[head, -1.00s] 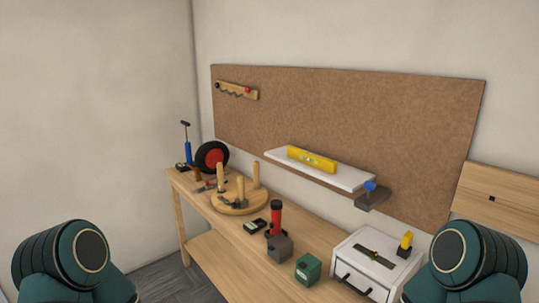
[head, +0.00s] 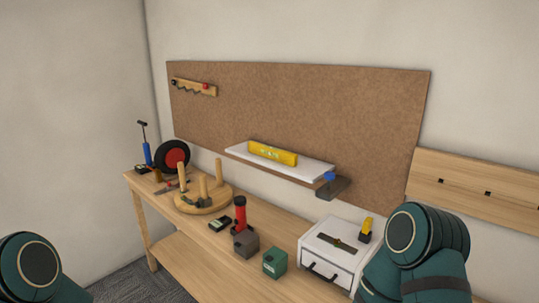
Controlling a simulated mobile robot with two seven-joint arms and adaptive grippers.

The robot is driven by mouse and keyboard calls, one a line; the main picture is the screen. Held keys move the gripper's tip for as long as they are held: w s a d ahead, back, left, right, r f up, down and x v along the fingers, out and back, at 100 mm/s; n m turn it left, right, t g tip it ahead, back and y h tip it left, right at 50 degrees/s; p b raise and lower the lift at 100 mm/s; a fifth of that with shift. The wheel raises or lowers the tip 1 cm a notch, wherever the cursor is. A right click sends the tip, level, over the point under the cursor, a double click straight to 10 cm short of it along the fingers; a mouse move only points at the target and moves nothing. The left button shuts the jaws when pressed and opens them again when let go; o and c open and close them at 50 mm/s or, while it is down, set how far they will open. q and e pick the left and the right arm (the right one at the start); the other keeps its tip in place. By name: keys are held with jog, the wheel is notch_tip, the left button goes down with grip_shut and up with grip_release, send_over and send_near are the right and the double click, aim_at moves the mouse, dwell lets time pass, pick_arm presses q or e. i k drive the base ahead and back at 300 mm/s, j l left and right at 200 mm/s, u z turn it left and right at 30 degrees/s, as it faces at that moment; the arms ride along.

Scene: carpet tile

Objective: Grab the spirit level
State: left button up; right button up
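The yellow spirit level (head: 272,154) lies on a white wall shelf (head: 312,172) in front of the brown pegboard. It is above the workbench, in the middle of the head view. Parts of my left arm show at the lower left and parts of my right arm at the lower right. Neither gripper is in the frame. Nothing touches the level, and its whole front face is visible.
Below the shelf, the wooden workbench (head: 190,240) holds a round stool top with legs up (head: 207,202), a wheel (head: 173,154), a red flashlight (head: 240,213), a green block (head: 275,262) and a white drawer box (head: 328,262). A blue-topped clamp (head: 329,178) sits at the shelf's right end.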

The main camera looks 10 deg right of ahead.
aim_at(286, 157)
jog(key=z, duration=0.4)
jog(key=i+j+z, duration=0.1)
jog(key=z, duration=0.35)
jog(key=j+z, duration=0.15)
jog(key=z, duration=0.25)
jog(key=j+z, duration=0.1)
jog(key=z, duration=0.3)
jog(key=j+z, duration=0.35)
jog(key=k+j+z, duration=0.1)
jog(key=j+z, duration=0.3)
jog(key=j, duration=0.15)
jog(key=k+j+z, duration=0.1)
jog(key=j, duration=0.2)
jog(key=k+j+z, duration=0.1)
jog(key=j, duration=0.2)
jog(key=k+j+z, duration=0.1)
jog(key=j, duration=0.2)
